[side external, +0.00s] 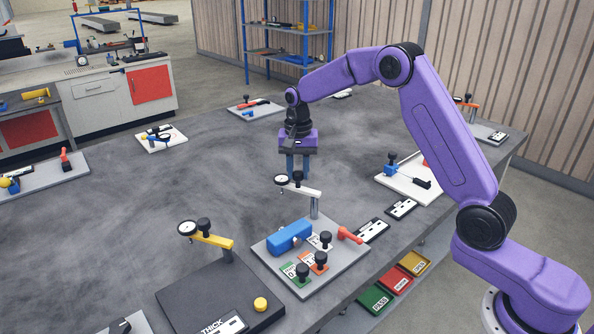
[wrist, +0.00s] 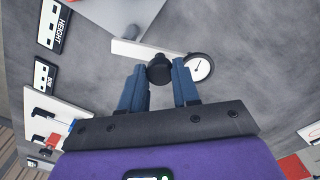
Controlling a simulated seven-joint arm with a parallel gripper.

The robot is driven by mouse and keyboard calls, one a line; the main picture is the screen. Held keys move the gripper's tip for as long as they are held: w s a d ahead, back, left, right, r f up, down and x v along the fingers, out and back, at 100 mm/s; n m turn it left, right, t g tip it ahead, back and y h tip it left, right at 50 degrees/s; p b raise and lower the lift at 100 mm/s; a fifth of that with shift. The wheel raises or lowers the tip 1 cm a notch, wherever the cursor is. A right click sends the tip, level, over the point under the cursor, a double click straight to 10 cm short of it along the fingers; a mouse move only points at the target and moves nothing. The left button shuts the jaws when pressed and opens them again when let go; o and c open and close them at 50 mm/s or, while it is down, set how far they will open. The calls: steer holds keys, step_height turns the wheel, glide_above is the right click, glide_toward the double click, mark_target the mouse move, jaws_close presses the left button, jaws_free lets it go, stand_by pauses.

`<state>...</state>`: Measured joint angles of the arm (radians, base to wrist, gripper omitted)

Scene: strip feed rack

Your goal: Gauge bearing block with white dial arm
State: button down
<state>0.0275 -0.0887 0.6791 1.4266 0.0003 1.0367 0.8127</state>
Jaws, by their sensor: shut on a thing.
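The white dial arm (side external: 306,189) reaches left from a grey post on a grey plate (side external: 352,252), with a round dial at its free end. It also shows in the wrist view (wrist: 130,48), with its dial (wrist: 199,67) to the right. My gripper (side external: 297,178) points down over the arm, its blue fingers shut on the arm's black knob (wrist: 160,70). A blue block (side external: 289,236), which looks like the bearing block, lies on the plate in front of the arm. The dial does not appear over the block.
The plate also carries a red lever (side external: 350,235) and several black knobs on coloured labels. A yellow dial arm (side external: 213,240) stands on a dark base at the front left. Black-and-white label tags (side external: 372,229) lie to the right.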

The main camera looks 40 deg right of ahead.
steer(key=shift+w+d+r+m, duration=0.1)
steer(key=shift+d+m, duration=0.05)
steer(key=shift+m, duration=0.15)
steer(key=c, duration=0.8)
jaws_free()
step_height(320, 180, up, 17)
steer(key=shift+r, duration=0.15)
stand_by(1.0)
steer(key=s+a+f+n, duration=0.2)
steer(key=s+a+n, duration=0.35)
steer(key=s, duration=0.35)
steer(key=s+a+f+n, duration=0.2)
steer(key=s+a+n, duration=0.35)
steer(key=s, duration=0.45)
steer(key=s+d+f+n, duration=0.2)
steer(key=s+n, duration=0.1)
steer(key=s, duration=0.4)
steer(key=s+d+f+n, duration=0.3)
steer(key=s+n, duration=0.1)
steer(key=s, duration=0.4)
steer(key=s+d+f+n, duration=0.2)
steer(key=s+f+n, duration=0.1)
steer(key=s, duration=0.5)
steer(key=shift+d+n, duration=0.4)
